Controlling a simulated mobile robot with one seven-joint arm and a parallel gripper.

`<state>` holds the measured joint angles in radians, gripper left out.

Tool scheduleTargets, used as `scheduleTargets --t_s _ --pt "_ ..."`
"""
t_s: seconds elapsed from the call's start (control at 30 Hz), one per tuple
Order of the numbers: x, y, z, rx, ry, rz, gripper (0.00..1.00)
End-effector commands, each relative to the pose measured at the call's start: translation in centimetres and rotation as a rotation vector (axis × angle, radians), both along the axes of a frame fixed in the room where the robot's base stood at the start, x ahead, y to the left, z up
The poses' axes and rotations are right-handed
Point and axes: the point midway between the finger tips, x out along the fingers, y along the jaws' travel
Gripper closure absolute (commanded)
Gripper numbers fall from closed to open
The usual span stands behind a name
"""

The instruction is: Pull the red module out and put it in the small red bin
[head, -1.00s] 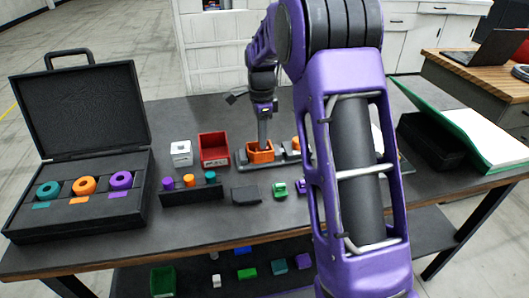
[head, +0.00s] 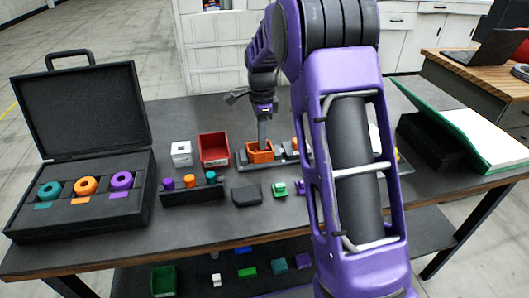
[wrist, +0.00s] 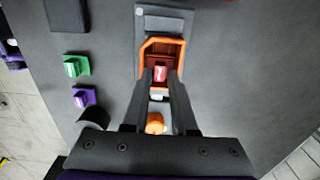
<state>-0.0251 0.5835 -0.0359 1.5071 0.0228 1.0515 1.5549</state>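The red module (wrist: 161,73) sits in an orange-rimmed fixture (wrist: 178,43) in the wrist view. My gripper (wrist: 160,80) points down into this fixture, one finger on each side of the module's bright red handle. The fingers look very close to the handle, but whether they press on it is unclear. In the head view, my gripper (head: 262,140) reaches into the orange fixture (head: 262,154), whose walls hide the module. The small red bin (head: 214,150) stands just left of the fixture, open at the top. I see nothing in it.
A white box (head: 181,153) stands left of the bin. A rack with colored knobs (head: 190,192) and a dark block (head: 246,195) lie in front. Green (wrist: 76,66) and purple (wrist: 84,97) modules lie nearby. An open black case (head: 80,205) fills the table's left.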

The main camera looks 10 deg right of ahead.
Motion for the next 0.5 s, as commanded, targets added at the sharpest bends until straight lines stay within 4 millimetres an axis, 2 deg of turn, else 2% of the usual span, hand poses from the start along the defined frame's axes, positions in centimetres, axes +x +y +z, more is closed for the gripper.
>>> scheduleTargets --t_s 0.5 --pt "-0.01 0.00 -0.66 0.000 0.000 0.000 0.75"
